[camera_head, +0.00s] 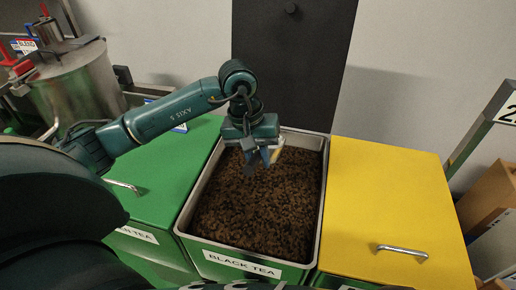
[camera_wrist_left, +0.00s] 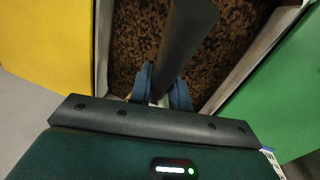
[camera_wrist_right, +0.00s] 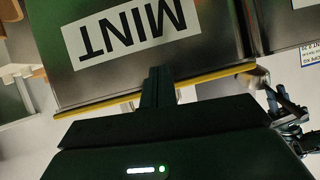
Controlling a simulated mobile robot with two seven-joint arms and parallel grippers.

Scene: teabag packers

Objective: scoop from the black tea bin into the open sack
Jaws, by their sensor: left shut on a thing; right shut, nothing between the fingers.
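The black tea bin (camera_head: 185,232) stands open in the middle of the head view, filled with dark brown loose tea (camera_head: 255,205). Its front label reads BLACK TEA. My left gripper (camera_head: 264,156) is over the back part of the bin, pointing down. In the left wrist view its blue fingers (camera_wrist_left: 160,92) are shut on a dark bar-like handle (camera_wrist_left: 188,35), seemingly the scoop's. The scoop's bowl cannot be made out. My right gripper (camera_wrist_right: 157,84) is shut and empty, in front of a panel labelled MINT. I cannot make out the open sack in any view.
A closed green lid (camera_head: 165,180) lies left of the bin and a closed yellow lid (camera_head: 390,200) right of it, each with a metal handle. A dark panel (camera_head: 290,70) rises behind the bin. A steel vessel (camera_head: 75,85) stands at back left. Brown boxes (camera_head: 488,195) are at far right.

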